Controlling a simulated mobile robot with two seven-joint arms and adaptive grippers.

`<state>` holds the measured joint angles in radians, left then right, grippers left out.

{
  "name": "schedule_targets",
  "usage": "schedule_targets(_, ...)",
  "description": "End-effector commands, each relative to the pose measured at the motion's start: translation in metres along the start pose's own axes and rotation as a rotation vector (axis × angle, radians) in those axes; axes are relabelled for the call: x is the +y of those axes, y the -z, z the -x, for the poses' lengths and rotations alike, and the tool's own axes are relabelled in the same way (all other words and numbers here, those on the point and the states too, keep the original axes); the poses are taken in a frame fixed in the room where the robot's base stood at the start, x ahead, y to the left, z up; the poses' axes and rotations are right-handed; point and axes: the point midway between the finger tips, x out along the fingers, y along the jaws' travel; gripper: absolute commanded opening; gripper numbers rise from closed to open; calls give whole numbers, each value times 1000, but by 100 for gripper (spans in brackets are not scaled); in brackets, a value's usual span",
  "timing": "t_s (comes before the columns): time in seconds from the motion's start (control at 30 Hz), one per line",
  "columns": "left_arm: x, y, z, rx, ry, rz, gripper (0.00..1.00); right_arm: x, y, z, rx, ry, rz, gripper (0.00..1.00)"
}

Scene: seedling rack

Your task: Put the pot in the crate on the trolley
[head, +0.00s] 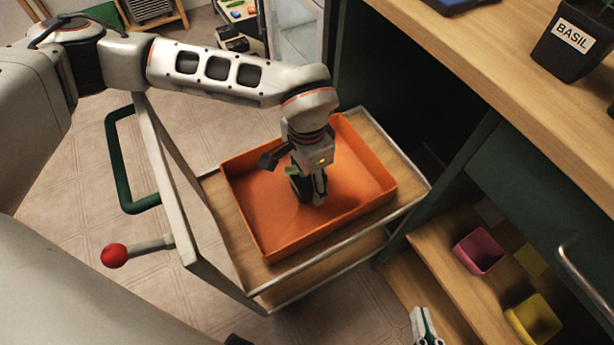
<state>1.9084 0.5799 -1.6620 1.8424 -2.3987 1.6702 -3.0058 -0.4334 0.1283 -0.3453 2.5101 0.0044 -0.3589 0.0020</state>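The orange crate (240,212) sits on the trolley's wooden top (222,203), and the part of its floor that I can see is bare. My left gripper (309,194) points down inside the crate, near its middle. It has dark and green parts, and I cannot tell if its fingers are open or hold something small. A black pot labelled BASIL (573,40) stands on the wooden bench at the upper right, away from both grippers. My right gripper (425,327) shows only in part at the bottom edge, and its opening is unclear.
The trolley has a green handle (114,160) and a red knob (114,255) on its left. A pink pot (479,251) and a yellow pot (534,319) are on the low shelf at right. The green cabinet and bench (470,60) stand close to the trolley's right side.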

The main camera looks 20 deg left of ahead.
Motion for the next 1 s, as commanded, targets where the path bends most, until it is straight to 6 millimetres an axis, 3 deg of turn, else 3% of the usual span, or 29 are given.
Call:
schedule_targets(0.23, 0, 0, 5, 0, 1, 0, 63, 0, 0, 0, 0, 0, -2, 0)
schedule_targets(0.43, -2, 3, 44, 11, 10, -1, 63, 4, 13, 2, 15, -9, 31, 0)
schedule_targets(0.7, -2, 2, 98, 10, 8, -1, 63, 15, -11, 7, -50, -26, 88, 0)
schedule_targets(1.0, 0, 0, 123, 1, 1, 0, 63, 21, -27, 12, -88, -31, 114, 0)
